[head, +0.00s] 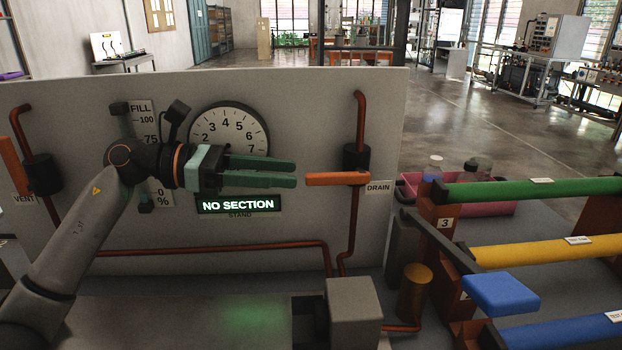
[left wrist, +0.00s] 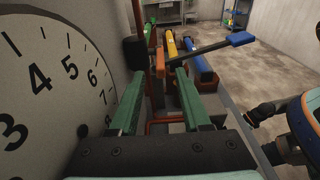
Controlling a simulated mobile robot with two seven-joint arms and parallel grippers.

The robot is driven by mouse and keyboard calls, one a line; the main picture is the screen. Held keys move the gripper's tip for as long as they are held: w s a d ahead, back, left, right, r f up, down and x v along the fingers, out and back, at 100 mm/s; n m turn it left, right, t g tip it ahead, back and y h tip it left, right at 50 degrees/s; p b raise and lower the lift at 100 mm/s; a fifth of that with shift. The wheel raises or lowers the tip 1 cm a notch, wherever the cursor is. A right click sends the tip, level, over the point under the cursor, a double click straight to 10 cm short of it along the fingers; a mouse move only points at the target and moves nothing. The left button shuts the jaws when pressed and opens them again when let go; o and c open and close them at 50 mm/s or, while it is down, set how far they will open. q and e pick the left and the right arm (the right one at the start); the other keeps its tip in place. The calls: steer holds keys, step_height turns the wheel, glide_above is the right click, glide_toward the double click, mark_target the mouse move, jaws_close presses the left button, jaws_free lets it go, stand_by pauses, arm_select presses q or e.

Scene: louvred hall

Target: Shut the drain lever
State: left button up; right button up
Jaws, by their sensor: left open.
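The orange drain lever (head: 337,179) lies level, crosswise to its upright red pipe, and points left from the black valve body (head: 356,157). The DRAIN label (head: 378,188) is right of it. My left gripper (head: 296,172) is open and empty, its green fingers pointing right towards the lever's free end, just left of it in the picture. In the left wrist view the orange lever (left wrist: 160,62) shows beyond and between the fingertips (left wrist: 165,82), apparently untouched, with the black valve body (left wrist: 134,50) left of it. My right gripper is in neither view.
The grey panel carries a dial (head: 229,132), a lit "NO SECTION" display (head: 238,205) and an orange vent lever (head: 14,160) at far left. Right of the panel are a blue-ended lever (head: 500,294) and green, yellow and blue tubes. The space immediately before the drain lever looks clear.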

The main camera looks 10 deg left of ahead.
arm_select(q)
steer(key=v, duration=0.5)
steer(key=shift+a+b, duration=0.2)
steer(key=shift+b, duration=0.1)
steer(key=shift+s, duration=0.1)
